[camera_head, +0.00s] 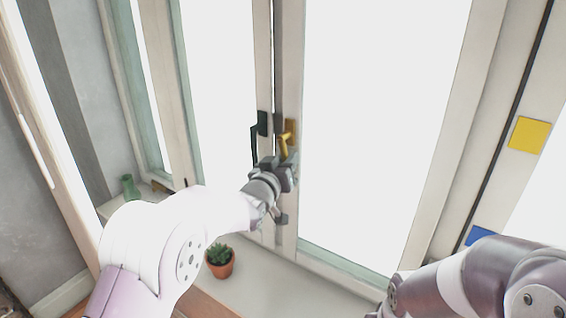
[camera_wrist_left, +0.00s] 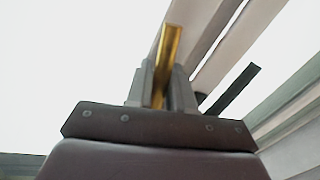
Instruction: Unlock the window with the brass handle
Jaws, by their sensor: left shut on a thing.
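The window (camera_head: 385,110) is a tall white-framed casement with bright glass, and it looks closed. Its brass handle (camera_head: 284,141) sits on the left stile of the frame and hangs downward, slightly tilted. My left gripper (camera_head: 287,163) is at the lower part of the handle and shut on it. In the left wrist view the brass handle (camera_wrist_left: 171,48) stands up between the two fingers of my left gripper (camera_wrist_left: 163,85). The fingers hide part of the handle. My right arm shows at the lower right of the head view, and its gripper is out of sight.
A black handle (camera_head: 255,143) is on the neighbouring window frame, just left of the brass one. A yellow square (camera_head: 529,134) and a blue square (camera_head: 482,236) are on the right.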

